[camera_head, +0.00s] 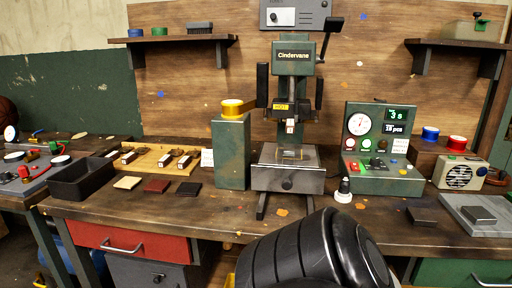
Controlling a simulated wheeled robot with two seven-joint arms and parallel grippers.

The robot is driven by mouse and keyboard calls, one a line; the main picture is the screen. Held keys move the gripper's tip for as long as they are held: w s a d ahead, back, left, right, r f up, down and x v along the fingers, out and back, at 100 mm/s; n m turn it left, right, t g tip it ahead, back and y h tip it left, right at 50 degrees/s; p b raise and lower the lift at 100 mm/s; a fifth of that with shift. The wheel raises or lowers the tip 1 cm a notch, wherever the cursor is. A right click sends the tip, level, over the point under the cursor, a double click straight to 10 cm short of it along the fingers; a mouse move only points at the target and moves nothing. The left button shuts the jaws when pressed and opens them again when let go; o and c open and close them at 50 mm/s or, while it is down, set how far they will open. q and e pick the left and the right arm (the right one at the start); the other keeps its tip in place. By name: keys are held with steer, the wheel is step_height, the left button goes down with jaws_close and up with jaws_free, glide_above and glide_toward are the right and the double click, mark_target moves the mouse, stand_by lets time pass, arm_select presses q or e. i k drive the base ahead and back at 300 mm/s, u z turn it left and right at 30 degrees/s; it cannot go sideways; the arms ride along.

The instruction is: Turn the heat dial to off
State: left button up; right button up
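No label reading heat is legible, so I cannot tell for sure which control is the heat dial. The green control box (384,150) stands right of the green Cindervane press (293,58). It has a round white gauge (358,124), a lit display (400,120), and small coloured buttons and knobs too small to read. A grey box (312,19) above the press has a white plate with a small dark knob (275,17). A black knob-like piece on a white base (343,191) stands on the bench before the control box. Neither gripper shows.
A large black rounded part, seemingly my arm, blocks the bottom centre. The wooden bench (215,212) holds a green block with a gold foil roll (236,108), a black tray (82,178), small leather pieces and a radio-like box (461,172). The bench front left of centre is clear.

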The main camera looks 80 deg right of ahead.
mark_target(374, 161)
steer(key=u, duration=0.1)
steer(key=k, duration=1.8)
steer(key=z, duration=1.2)
